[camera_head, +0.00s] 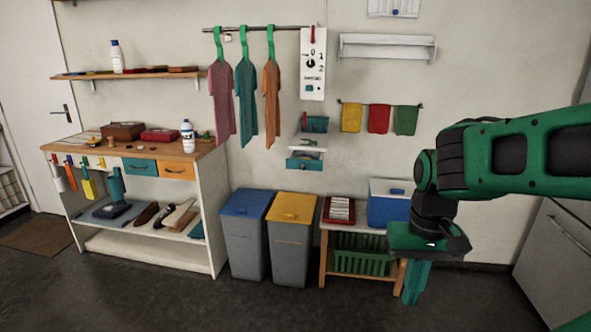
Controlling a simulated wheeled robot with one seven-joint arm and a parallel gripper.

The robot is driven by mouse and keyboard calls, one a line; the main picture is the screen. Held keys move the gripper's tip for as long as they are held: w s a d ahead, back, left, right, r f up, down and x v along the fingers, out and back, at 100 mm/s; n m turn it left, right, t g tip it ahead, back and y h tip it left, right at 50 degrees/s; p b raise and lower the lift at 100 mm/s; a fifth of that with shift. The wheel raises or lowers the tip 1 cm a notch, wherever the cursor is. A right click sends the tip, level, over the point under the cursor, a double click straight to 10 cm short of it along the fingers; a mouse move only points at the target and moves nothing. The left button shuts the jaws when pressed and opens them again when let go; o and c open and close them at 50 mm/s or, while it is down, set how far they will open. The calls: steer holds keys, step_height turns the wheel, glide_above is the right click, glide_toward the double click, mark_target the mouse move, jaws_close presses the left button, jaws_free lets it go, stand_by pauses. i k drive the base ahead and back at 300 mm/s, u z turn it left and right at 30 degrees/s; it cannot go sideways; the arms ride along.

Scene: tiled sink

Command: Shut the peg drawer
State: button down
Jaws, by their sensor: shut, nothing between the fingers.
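A small white wall-mounted drawer with a teal front (304,165) hangs below a teal basket, right of the hanging shirts. It looks pulled out, with its open top showing and small green things inside, too small to make out; it appears to be the peg drawer. My gripper (414,290) is at the right, pointing down with its green fingers together and empty. It is well right of and lower than the drawer in the picture, apart from it, in front of the low bench.
A blue-lidded bin (247,204) and a yellow-lidded bin (293,208) stand below the drawer. A workbench (207,160) stands left. The dark floor in front is clear.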

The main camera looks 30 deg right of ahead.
mark_target(294, 163)
steer(key=i, duration=0.95)
steer(key=z, duration=0.05)
